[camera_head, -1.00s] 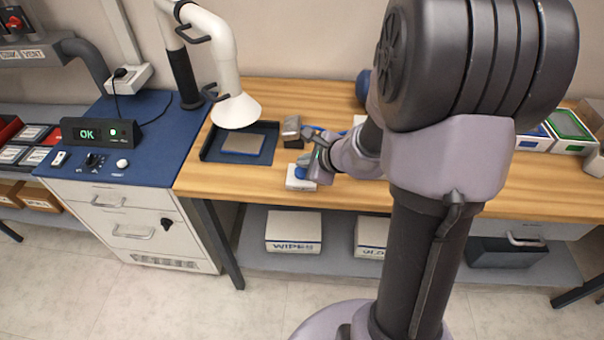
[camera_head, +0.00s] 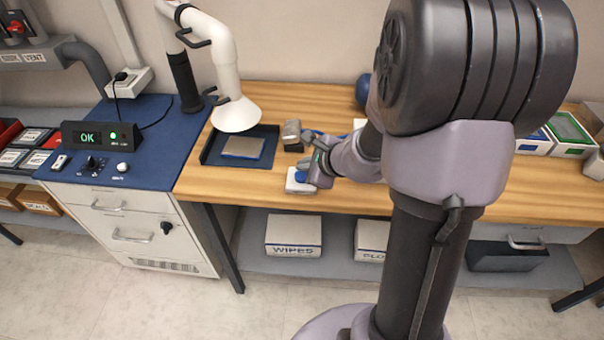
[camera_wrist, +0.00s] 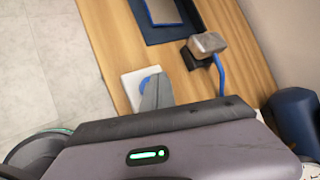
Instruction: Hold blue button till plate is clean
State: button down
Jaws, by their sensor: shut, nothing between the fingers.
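The blue button (camera_head: 299,177) sits on a small white box (camera_head: 296,187) near the table's front edge. My gripper (camera_head: 311,180) is shut and empty, with its tip over the button's right side. In the wrist view, the grey fingers (camera_wrist: 157,92) overlap the blue button (camera_wrist: 142,92) and hide part of it. I cannot tell whether the button is pressed down. The grey plate (camera_head: 243,147) lies in a dark blue tray (camera_head: 212,152) beneath a white extraction nozzle (camera_head: 236,114); part of it shows in the wrist view (camera_wrist: 163,10). Its surface detail is too small to judge.
A grey block-shaped tool (camera_head: 291,133) with a blue cable stands right of the tray. A black display (camera_head: 100,135) at left reads OK in green, with a green light. The wooden table (camera_head: 230,185) is clear in front of the tray.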

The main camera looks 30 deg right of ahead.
aim_at(304, 177)
jog(key=shift+f, duration=0.1)
dwell(0.7)
jog(key=shift+f+b, duration=0.35)
jog(key=shift+b, duration=0.3)
jog(key=shift+f+b, duration=0.55)
jog(key=shift+b, duration=0.1)
dwell(0.4)
jog(key=shift+r, duration=0.15)
dwell(1.5)
jog(key=shift+r+p, duration=0.75)
jog(key=shift+r, duration=0.05)
jog(key=shift+r, duration=0.15)
notch_tip(304, 177, up, 5)
jog(key=p, duration=0.4)
